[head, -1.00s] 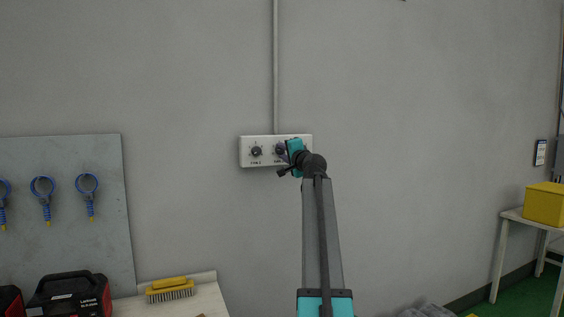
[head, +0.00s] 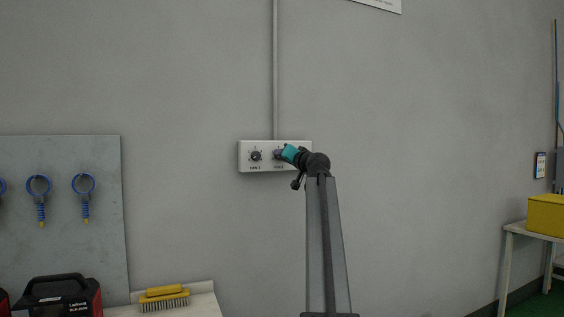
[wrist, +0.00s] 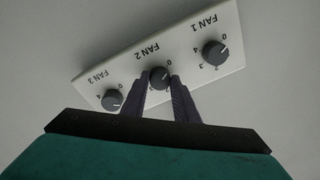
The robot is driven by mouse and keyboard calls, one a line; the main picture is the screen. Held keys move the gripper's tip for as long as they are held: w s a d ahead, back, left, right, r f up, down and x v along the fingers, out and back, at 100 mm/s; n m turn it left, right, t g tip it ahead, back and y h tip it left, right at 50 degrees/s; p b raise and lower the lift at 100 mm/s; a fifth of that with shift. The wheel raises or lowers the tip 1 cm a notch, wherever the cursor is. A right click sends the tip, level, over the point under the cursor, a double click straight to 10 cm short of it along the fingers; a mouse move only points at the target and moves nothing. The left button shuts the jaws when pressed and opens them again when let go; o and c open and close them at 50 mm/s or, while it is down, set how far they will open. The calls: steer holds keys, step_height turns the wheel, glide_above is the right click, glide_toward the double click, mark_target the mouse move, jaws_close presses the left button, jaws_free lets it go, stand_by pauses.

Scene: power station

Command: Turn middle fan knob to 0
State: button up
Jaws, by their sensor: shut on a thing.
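The white fan panel (head: 246,164) is on the grey wall and shows tilted and upside down in the wrist view (wrist: 190,57). The middle knob, marked FAN 2 (wrist: 160,76), is dark and round. My gripper (wrist: 160,83) has one dark finger on each side of this knob and is shut on it. The knob's white line seems to point up and right towards the 0, but it is small and partly hemmed in by the fingers. In the head view my gripper (head: 279,154) covers the middle knob and hides the right part of the panel.
The FAN 1 knob (wrist: 215,53) and the FAN 3 knob (wrist: 112,100) sit close on either side. A conduit (head: 276,70) runs up from the panel. A yellow brush (head: 165,297) lies below left, and a yellow box (head: 546,215) stands far right. The wall around the panel is clear.

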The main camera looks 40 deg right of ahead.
steer(key=shift+r, duration=0.1)
stand_by(0.3)
steer(key=o, duration=1.1)
steer(key=shift+w, duration=0.1)
steer(key=shift+c, duration=0.2)
steer(key=p+v, duration=0.1)
steer(key=v, duration=1.3)
